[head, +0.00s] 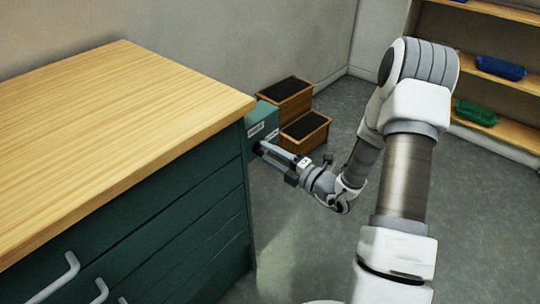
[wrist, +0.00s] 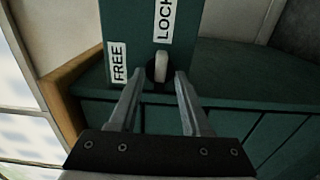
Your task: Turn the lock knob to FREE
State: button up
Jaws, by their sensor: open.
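The lock knob (wrist: 161,65) is a pale lever on a dark round base, set in a green box (wrist: 128,22) that also shows at the cabinet's end in the head view (head: 262,116). The lever points up in the wrist view, toward the LOCK label (wrist: 164,18). The FREE label (wrist: 118,62) is to the left of the knob. My gripper (wrist: 160,80) is open, with one finger on each side of the knob. Whether the fingers touch it I cannot tell. In the head view my gripper (head: 262,150) is at the box and the knob is hidden.
The green drawer cabinet (head: 130,240) with a wooden top (head: 110,100) fills the left. Wooden steps with dark treads (head: 304,125) stand behind the box. Shelves (head: 500,75) with blue and green items are at the far right. The floor between is clear.

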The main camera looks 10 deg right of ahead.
grip_shut()
jog(key=shift+n, duration=0.3)
dwell(0.3)
jog(key=n+p, duration=0.1)
jog(key=n, duration=0.2)
jog(key=shift+r+n+p, duration=0.1)
jog(key=shift+n+p, duration=0.2)
jog(key=shift+p, duration=0.05)
jog(key=n, duration=0.4)
jog(key=shift+n+p, duration=0.3)
jog(key=shift+p, duration=0.05)
jog(key=n, duration=0.4)
jog(key=shift+n, duration=0.3)
jog(key=shift+n+b, duration=0.45)
jog(key=shift+n, duration=1.75)
